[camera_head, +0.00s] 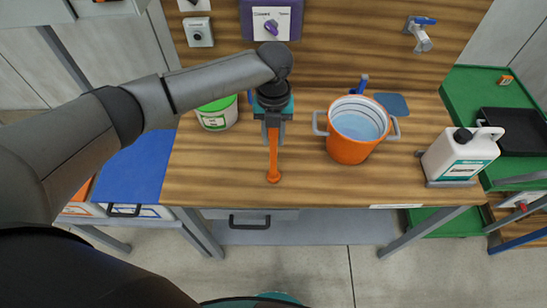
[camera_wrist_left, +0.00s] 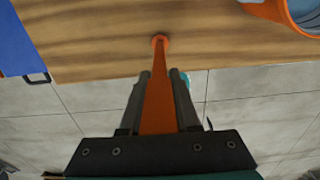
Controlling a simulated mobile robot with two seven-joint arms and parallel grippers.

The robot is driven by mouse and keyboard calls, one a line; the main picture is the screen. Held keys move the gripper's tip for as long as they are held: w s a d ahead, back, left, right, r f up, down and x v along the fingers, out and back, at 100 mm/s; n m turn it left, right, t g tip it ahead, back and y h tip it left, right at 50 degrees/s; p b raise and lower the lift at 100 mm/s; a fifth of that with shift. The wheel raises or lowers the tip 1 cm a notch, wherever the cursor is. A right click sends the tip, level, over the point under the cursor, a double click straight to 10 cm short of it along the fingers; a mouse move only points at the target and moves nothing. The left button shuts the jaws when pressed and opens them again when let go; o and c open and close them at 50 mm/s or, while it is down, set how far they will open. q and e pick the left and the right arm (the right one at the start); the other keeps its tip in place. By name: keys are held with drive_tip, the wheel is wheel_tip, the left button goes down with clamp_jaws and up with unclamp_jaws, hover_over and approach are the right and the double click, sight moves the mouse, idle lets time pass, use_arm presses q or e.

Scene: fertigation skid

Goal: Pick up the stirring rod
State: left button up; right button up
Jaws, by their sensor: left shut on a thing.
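The stirring rod (camera_head: 273,157) is orange, with a small round disc at its end. In the head view it extends from my left gripper (camera_head: 273,120) toward the front of the wooden table. In the left wrist view the rod (camera_wrist_left: 158,95) runs between the two dark fingers of my left gripper (camera_wrist_left: 160,80), which are shut on it. The disc end points away from the gripper over the wood; I cannot tell whether it touches the table. The rod's other end is hidden by the gripper. My right gripper is in neither view.
An orange bucket of water (camera_head: 352,148) stands right of the rod. A white jug (camera_head: 460,158) stands at the table's right end. A tap (camera_head: 420,38) is on the back panel. The table's front middle (camera_head: 330,190) is clear.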

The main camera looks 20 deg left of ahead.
use_arm(q)
clamp_jaws()
idle(0.8)
